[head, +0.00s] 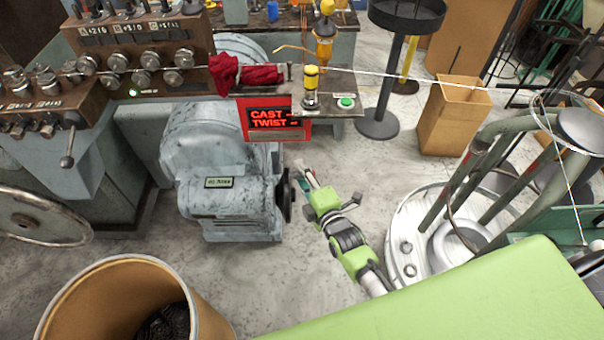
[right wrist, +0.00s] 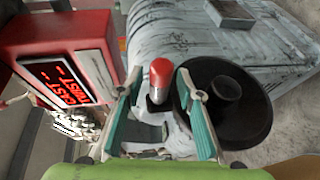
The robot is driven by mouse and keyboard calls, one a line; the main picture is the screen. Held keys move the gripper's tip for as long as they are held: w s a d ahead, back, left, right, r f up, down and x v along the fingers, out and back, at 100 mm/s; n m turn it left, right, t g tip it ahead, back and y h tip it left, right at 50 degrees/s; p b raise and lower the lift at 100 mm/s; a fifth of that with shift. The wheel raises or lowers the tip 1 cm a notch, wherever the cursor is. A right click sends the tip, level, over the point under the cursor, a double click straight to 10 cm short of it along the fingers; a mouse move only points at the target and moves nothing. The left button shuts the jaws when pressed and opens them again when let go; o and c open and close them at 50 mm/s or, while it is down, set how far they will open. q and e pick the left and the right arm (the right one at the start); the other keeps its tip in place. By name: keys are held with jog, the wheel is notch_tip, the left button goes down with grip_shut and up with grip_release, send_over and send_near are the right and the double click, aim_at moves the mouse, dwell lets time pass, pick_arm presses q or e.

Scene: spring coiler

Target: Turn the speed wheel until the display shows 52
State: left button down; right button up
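The speed wheel appears to be the dark round disc with a hub on the side of the grey motor housing (head: 215,150); it is edge-on in the head view (head: 285,200) and faces me in the right wrist view (right wrist: 240,100). A red-tipped handle (right wrist: 160,75) stands beside it; I cannot tell whether they are joined. My right gripper (head: 304,180) is open. In the right wrist view its teal-padded fingers (right wrist: 160,110) frame the handle, contact unclear. A small display (head: 218,182) on the housing is too small to read surely. My left gripper is out of view.
A table with a green button (head: 346,102) stands behind. A cardboard barrel (head: 85,300) is front left, a round white-based stand (head: 405,262) right. A wire crosses above. Bare floor lies before the housing.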

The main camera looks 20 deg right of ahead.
grip_shut()
jog(key=shift+s+a+f+t+b, duration=0.1)
jog(key=shift+s+f+t+b, duration=0.2)
jog(key=shift+b, duration=0.35)
jog(key=shift+s+a+f+n+t+b, duration=0.25)
jog(key=shift+s+t+b, duration=0.3)
jog(key=shift+s+b, duration=0.6)
jog(key=shift+s+a+f+n+t+b, duration=0.3)
jog(key=shift+s+t+b, duration=0.35)
jog(key=shift+b, duration=0.9)
jog(key=shift+s+a+f+n+t+b, duration=0.25)
jog(key=shift+s+t+b, duration=0.25)
jog(key=shift+s+b, duration=0.65)
jog(key=shift+w+f, duration=0.1)
jog(key=shift+w, duration=0.1)
